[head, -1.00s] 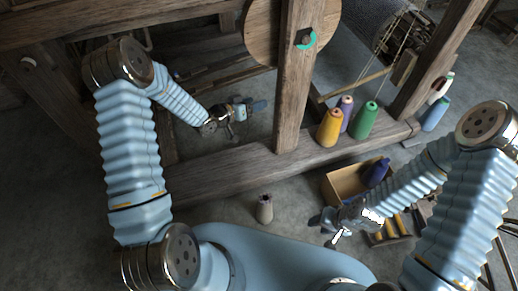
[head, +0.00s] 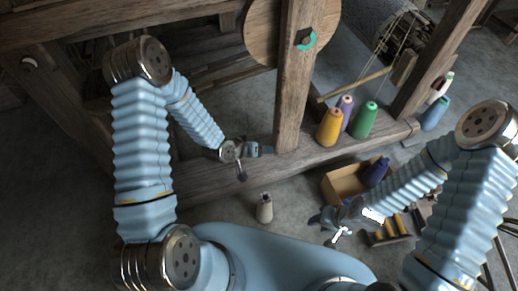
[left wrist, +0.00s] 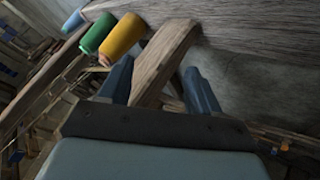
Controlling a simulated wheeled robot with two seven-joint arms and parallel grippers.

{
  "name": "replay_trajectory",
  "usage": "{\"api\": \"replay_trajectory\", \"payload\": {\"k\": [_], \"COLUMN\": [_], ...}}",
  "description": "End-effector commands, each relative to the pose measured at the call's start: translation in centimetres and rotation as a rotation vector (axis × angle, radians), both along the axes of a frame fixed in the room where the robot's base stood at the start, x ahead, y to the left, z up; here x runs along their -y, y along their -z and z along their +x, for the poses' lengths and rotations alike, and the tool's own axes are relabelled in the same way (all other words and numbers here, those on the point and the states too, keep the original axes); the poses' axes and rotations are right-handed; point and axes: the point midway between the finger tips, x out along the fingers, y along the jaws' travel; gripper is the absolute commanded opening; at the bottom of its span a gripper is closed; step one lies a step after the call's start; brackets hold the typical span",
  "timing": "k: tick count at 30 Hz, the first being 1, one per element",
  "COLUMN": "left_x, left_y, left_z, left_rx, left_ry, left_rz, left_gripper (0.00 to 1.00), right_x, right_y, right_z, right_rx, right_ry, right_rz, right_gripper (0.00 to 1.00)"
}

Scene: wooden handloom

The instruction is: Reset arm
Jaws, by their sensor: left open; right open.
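My left gripper (head: 258,150) is in the head view just left of the foot of the upright wooden post (head: 291,85), above the loom's lower beam (head: 215,185). In the left wrist view its two fingers (left wrist: 158,88) are apart, with the post showing between and beyond them. Nothing is held there. My right gripper (head: 326,222) hangs low at the right of the head view, in front of the cardboard box (head: 340,188). It is open, and I see nothing in it.
Yellow (head: 330,127), purple (head: 346,112) and green (head: 364,120) thread cones stand on the beam right of the post. A blue cone (head: 376,172) is in the box. A pale cone (head: 265,208) stands on the floor. Bare floor lies at the lower left.

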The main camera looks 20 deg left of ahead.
Motion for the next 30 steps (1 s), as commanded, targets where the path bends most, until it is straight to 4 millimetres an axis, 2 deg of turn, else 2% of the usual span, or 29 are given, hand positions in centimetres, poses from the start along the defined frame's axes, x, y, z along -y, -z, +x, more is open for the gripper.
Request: {"api": "replay_trajectory", "payload": {"k": [14,17,21,24,27,30], "left_x": [0.0,0.9,2.5,3.2,3.5,3.6], "left_y": [0.0,1.3,3.6,4.3,4.4,4.4], "left_z": [0.0,-2.9,-10.4,-15.3,-18.2,-19.1], "left_rx": [0.001,-0.095,-0.333,-0.478,-0.564,-0.595], "left_ry": [0.000,0.004,0.019,0.032,0.041,0.044], "left_rz": [-0.001,0.012,0.047,0.068,0.081,0.085], "left_gripper": [0.63,0.63,0.63,0.63,0.63,0.63], "right_x": [0.3,0.3,0.3,0.3,0.3,0.3], "right_y": [0.0,0.1,0.0,0.0,0.0,0.0], "right_z": [0.1,0.0,0.0,0.1,0.1,0.1], "right_rx": [0.002,0.003,0.003,0.003,0.003,0.003], "right_ry": [0.010,0.010,0.010,0.010,0.010,0.010], "right_rz": [-0.006,-0.007,-0.007,-0.007,-0.007,-0.007], "right_gripper": [0.42,0.42,0.42,0.42,0.42,0.42]}}
